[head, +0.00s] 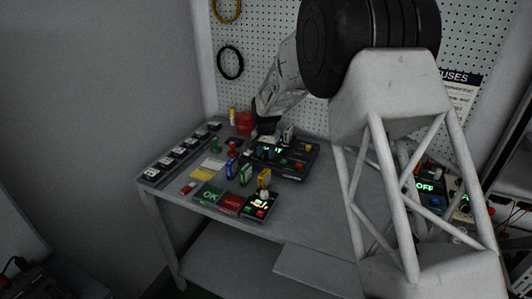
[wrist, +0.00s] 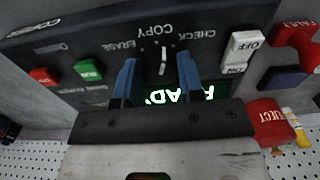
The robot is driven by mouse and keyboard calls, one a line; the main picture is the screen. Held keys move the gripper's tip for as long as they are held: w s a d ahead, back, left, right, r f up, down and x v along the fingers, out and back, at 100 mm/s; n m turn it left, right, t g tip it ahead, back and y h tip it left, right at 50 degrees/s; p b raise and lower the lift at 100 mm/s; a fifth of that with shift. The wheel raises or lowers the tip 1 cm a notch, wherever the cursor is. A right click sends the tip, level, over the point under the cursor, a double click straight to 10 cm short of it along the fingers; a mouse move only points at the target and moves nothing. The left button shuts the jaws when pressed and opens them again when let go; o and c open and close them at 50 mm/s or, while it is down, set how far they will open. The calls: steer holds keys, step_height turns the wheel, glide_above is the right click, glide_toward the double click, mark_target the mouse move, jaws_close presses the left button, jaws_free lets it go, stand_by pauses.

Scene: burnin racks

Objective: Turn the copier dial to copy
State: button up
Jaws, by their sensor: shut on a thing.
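The copier (head: 300,165) is a dark panel on the bench. It fills the wrist view upside down, with its dial (wrist: 163,64) near the middle. The labels ERASE, COPY and CHECK stand around the dial, and its white pointer line lies toward COPY. My gripper (wrist: 158,72) has its two blue fingers on either side of the dial and is shut on it. A lit display (wrist: 170,97) reading READY is partly hidden behind the fingers. In the head view my gripper (head: 264,131) is over the copier's left part, and the dial is hidden.
On the copier are a green RUN button (wrist: 88,70), a red button (wrist: 45,76) and a white ON/OFF switch (wrist: 242,51). Green OK (head: 208,196) and red (head: 231,203) trays lie in front. A pegboard stands behind.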

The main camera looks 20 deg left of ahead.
mark_target(266, 153)
steer(key=shift+n, duration=2)
steer(key=o, duration=0.9)
steer(key=shift+r, duration=0.15)
steer(key=shift+r, duration=3.8)
